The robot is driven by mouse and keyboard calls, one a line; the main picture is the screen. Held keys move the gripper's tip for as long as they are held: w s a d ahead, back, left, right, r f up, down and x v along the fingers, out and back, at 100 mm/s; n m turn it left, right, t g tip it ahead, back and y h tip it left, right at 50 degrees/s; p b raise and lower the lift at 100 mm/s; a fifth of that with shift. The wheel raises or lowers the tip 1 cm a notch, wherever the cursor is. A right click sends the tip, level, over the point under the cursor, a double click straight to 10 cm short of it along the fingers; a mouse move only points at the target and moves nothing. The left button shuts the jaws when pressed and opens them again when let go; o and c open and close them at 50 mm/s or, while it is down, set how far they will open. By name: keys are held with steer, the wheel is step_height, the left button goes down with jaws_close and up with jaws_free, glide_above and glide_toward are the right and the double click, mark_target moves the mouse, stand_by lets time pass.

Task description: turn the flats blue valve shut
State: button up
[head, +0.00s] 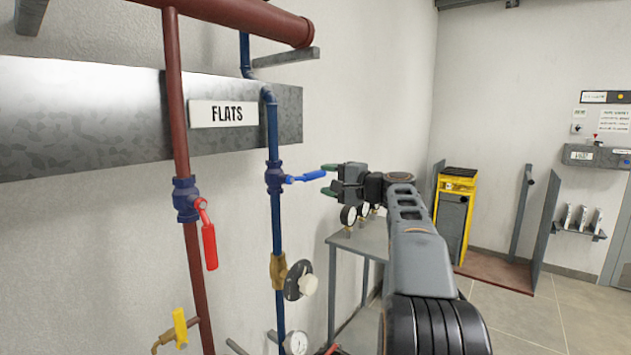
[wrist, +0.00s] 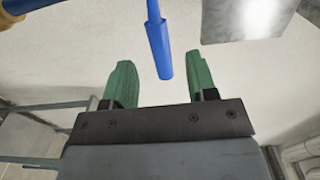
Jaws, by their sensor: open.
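The flats blue valve (head: 274,177) sits on the vertical blue pipe beside the white FLATS sign (head: 222,113). Its blue lever handle (head: 308,176) sticks out to the right, roughly across the pipe and a little tilted up at its end. My gripper (head: 328,179) is just right of the handle's end, with its green fingers apart and nothing held. In the wrist view the blue handle (wrist: 159,50) points toward the gap between the green fingers (wrist: 162,82). Its tip appears near the fingertips; I cannot tell whether it is between them in depth.
A red pipe with a red-handled valve (head: 208,240) hanging down stands to the left. A brass fitting with a round black knob (head: 298,281) is below the blue valve. A grey table (head: 360,243) with gauges stands behind my arm. A grey metal beam (head: 80,118) crosses the wall.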

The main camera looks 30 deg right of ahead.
steer(key=v, duration=0.7)
steer(key=shift+s, duration=0.2)
steer(key=shift+d, duration=0.1)
